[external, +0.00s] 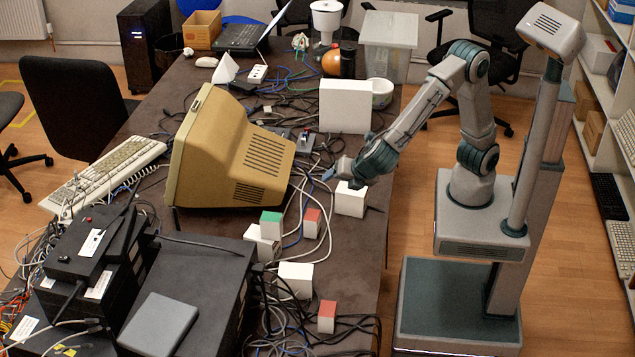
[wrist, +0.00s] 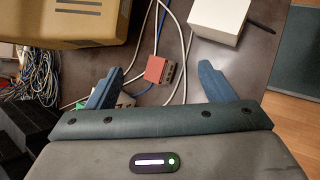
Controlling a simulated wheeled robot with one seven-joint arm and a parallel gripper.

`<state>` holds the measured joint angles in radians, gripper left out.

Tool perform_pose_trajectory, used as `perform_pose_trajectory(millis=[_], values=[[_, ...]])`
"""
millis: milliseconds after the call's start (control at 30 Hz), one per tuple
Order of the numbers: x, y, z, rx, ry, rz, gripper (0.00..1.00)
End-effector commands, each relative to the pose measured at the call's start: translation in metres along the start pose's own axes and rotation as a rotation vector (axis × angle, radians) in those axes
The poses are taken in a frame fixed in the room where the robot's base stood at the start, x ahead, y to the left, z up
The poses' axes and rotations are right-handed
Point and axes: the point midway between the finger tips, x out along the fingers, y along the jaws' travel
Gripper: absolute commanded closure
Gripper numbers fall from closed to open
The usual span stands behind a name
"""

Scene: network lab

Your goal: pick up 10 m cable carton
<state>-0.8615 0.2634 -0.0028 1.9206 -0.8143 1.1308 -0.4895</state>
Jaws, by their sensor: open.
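Several small cartons stand on the dark table; no label is readable, so I cannot tell which is the 10 m cable carton. A plain white carton (external: 350,200) stands just below my gripper (external: 330,174) in the external view, and a white carton (wrist: 217,20) shows at the top right of the wrist view. A red-topped carton (external: 312,222) appears between the fingers in the wrist view (wrist: 157,70), lower than them. A green-topped carton (external: 271,224) is partly hidden by the left finger in the wrist view (wrist: 125,100). My gripper is open and empty above the table.
A beige monitor (external: 230,155) stands left of the cartons. Another white carton (external: 296,280) and a red-topped one (external: 327,316) stand nearer the front. A larger white box (external: 345,106) stands behind. Loose cables run among them. Black equipment cases (external: 205,265) fill the front left.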

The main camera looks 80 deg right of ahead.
Motion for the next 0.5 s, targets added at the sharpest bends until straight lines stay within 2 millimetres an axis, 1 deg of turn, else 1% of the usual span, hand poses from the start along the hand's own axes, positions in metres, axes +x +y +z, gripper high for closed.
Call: perform_pose_trajectory(millis=[33,67,100,133,167,200,233,267,300,367,400,500], values=[[-0.002,0.002,-0.040,-0.115,-0.019,0.061,0.24],[-0.006,0.004,-0.058,-0.177,-0.032,0.097,0.24],[-0.011,0.006,-0.084,-0.258,-0.050,0.147,0.24],[-0.016,0.007,-0.103,-0.319,-0.065,0.186,0.24],[-0.022,0.006,-0.123,-0.377,-0.079,0.225,0.24],[-0.029,0.005,-0.150,-0.454,-0.100,0.279,0.24],[-0.035,0.002,-0.170,-0.512,-0.118,0.320,0.24],[-0.042,-0.001,-0.190,-0.567,-0.134,0.362,0.24],[-0.051,-0.007,-0.217,-0.637,-0.157,0.419,0.24],[-0.065,-0.019,-0.254,-0.733,-0.192,0.501,0.24],[-0.074,-0.027,-0.277,-0.789,-0.213,0.553,0.24],[-0.095,-0.048,-0.322,-0.899,-0.263,0.662,0.24]])
